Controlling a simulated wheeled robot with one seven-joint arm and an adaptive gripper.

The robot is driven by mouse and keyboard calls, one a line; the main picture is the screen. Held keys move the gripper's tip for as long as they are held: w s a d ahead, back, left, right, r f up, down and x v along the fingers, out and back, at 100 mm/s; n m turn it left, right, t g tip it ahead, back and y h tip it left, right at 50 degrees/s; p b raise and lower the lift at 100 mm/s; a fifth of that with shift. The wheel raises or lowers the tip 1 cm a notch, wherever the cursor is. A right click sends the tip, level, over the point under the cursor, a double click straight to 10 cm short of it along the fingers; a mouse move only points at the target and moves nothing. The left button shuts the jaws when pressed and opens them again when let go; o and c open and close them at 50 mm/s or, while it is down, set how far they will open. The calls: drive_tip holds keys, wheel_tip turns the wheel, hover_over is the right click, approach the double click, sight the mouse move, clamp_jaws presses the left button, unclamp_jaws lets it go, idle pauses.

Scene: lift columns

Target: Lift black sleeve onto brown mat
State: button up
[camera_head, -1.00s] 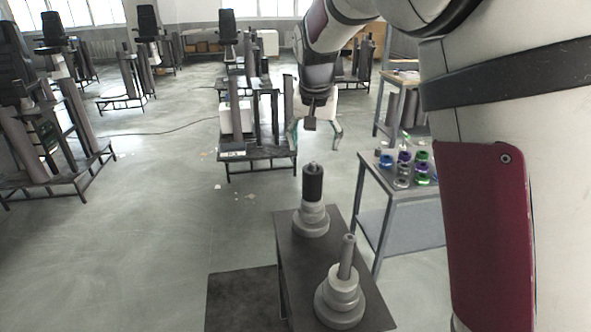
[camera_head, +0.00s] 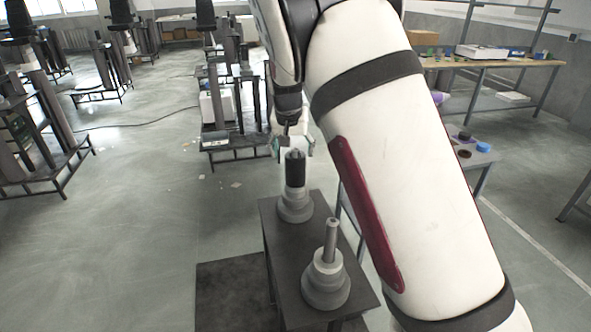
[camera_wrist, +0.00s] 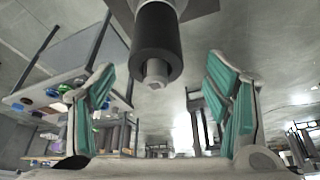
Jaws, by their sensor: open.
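The black sleeve (camera_head: 295,170) stands upright around a post on a stepped light-grey base (camera_head: 295,207), at the far end of a dark stand. In the wrist view the sleeve (camera_wrist: 155,38) appears at the top centre, with the post's tip poking out of its end. My gripper (camera_head: 292,146) is just above and behind the sleeve's top in the head view. Its two green-padded fingers (camera_wrist: 160,72) are spread wide on either side of the sleeve's line, empty and apart from it. I cannot make out a clearly brown mat.
A second stepped base with a bare grey post (camera_head: 331,243) stands nearer on the same stand (camera_head: 275,240). A lower dark platform (camera_head: 235,292) lies to its left. A table with coloured parts (camera_head: 484,148) is at right, partly behind my arm. Open floor lies left.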

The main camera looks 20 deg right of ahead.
sight(295, 169)
drive_tip(key=shift+w+d+p+x, duration=0.15)
drive_tip(key=shift+x, duration=0.95)
drive_tip(key=shift+w+d+p+x, duration=0.1)
drive_tip(key=shift+d+p+x, duration=0.05)
drive_tip(key=shift+x, duration=1)
drive_tip(key=shift+r, duration=0.2)
drive_tip(key=c, duration=1.4)
